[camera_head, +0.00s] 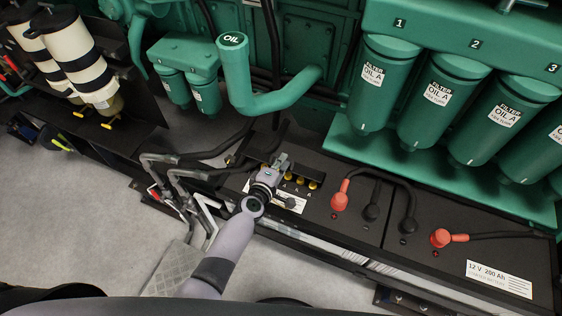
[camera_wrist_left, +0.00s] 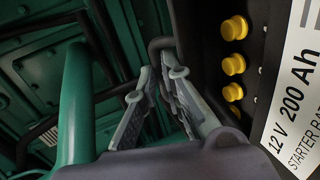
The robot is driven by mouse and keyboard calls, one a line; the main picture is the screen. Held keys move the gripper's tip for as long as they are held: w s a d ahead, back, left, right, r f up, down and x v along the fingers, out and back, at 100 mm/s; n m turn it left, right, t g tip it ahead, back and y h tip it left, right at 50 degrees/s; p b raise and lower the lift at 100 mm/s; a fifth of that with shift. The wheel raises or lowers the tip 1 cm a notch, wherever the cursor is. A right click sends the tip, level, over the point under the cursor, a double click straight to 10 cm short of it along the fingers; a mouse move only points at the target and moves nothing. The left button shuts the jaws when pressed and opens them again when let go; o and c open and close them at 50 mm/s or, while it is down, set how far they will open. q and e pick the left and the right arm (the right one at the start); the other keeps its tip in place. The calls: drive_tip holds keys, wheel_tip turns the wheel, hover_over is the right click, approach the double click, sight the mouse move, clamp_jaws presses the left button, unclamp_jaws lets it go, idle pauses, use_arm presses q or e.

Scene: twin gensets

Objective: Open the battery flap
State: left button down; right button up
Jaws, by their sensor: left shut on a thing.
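The black battery (camera_head: 330,185) lies at the lower middle of the head view. Several of its yellow caps (camera_head: 300,181) are uncovered, and they also show in the left wrist view (camera_wrist_left: 233,65). A dark panel that looks like the battery flap (camera_head: 262,147) stands raised behind the caps, partly hidden by my gripper. My left gripper (camera_head: 280,163) is at the flap, just left of the caps. In the left wrist view its fingers (camera_wrist_left: 150,98) are closed around a black bar (camera_wrist_left: 161,44), which seems to be the flap's handle. The exact grip is partly hidden. My right gripper is out of view.
Red terminal caps (camera_head: 340,197) and black cables are right of my gripper. A green oil pipe (camera_head: 236,75) rises behind it, with green oil filters (camera_head: 435,102) at the back right. Grey bent pipes (camera_head: 180,180) stand to the left. Floor is open at lower left.

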use_arm(q)
drive_tip(key=shift+w+r, duration=0.35)
drive_tip(key=shift+r, duration=0.2)
drive_tip(key=c, duration=2)
unclamp_jaws()
drive_tip(key=shift+s, duration=0.15)
drive_tip(key=shift+s+a, duration=0.1)
drive_tip(key=shift+s, duration=0.35)
drive_tip(key=v, duration=1.1)
drive_tip(key=shift+s, duration=0.25)
drive_tip(key=shift+f, duration=0.1)
